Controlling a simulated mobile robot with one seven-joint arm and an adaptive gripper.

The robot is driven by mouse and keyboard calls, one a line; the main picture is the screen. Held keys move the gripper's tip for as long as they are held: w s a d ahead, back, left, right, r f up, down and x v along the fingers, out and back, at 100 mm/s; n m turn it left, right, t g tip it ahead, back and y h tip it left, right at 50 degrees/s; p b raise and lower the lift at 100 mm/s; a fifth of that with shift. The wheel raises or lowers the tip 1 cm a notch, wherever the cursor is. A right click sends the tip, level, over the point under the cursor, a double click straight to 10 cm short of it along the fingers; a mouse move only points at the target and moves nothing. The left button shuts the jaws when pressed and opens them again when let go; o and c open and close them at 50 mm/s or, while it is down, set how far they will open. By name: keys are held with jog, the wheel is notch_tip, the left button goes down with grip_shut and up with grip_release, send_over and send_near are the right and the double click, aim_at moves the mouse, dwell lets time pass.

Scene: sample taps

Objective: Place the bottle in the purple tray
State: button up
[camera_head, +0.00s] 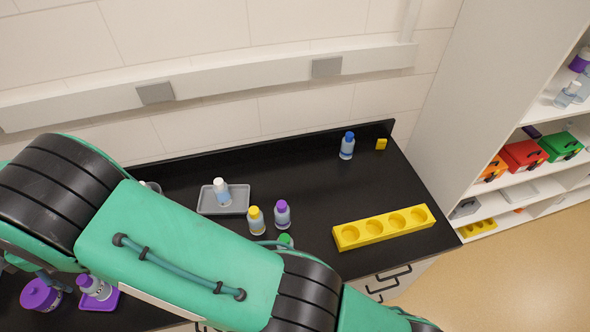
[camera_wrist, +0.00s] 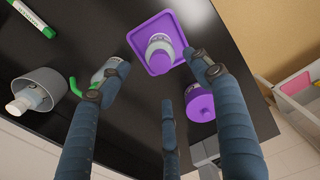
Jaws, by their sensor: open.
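The purple tray (camera_head: 107,302) lies at the lower left of the black bench in the head view. It also shows at the top of the wrist view (camera_wrist: 179,17). A bottle with a purple cap (camera_head: 97,288) stands in it, seen from above in the wrist view (camera_wrist: 160,50). My gripper (camera_wrist: 155,78) is open, its fingers spread above and near the tray. Nothing is held between them, and the bottle is apart from the fingers as far as I can tell. In the head view my arm hides part of the bench.
A purple jar (camera_wrist: 200,104) sits beside the tray, near my right finger. A grey cup (camera_wrist: 40,88) and a green marker (camera_wrist: 32,17) lie to the left. Several bottles, a grey tray (camera_head: 239,200) and a yellow rack (camera_head: 384,228) stand farther right on the bench.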

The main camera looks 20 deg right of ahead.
jog(key=shift+r, duration=0.1)
jog(key=w+d+r+m, duration=0.2)
jog(key=w+d+r, duration=0.2)
jog(key=d+r, duration=0.45)
jog(key=w+d+r+m+t+y, duration=0.15)
jog(key=w+d+r, duration=0.25)
jog(key=d+r, duration=0.4)
jog(key=w+d+r+m, duration=0.2)
jog(key=w+d+r, duration=0.4)
jog(key=d, duration=0.4)
jog(key=s+d+r+m, duration=0.1)
jog(key=d+r, duration=0.3)
jog(key=d, duration=0.2)
jog(key=d+r+m, duration=0.1)
jog(key=d+r, duration=0.3)
jog(key=d, duration=0.2)
jog(key=s+d+r+m+t, duration=0.1)
jog(key=s+d+r+m, duration=0.2)
jog(key=d, duration=0.8)
jog(key=s+d+r+m+t, duration=0.15)
jog(key=s+d+r, duration=0.3)
jog(key=d, duration=0.65)
jog(key=s+d+f+m+t+h, duration=0.1)
jog(key=s+d+f+m, duration=0.2)
jog(key=s+d, duration=1.3)
jog(key=s+m, duration=0.2)
jog(key=m, duration=0.1)
jog(key=shift+s+d+t, duration=0.15)
jog(key=shift+d+t, duration=0.1)
jog(key=shift+t, duration=0.05)
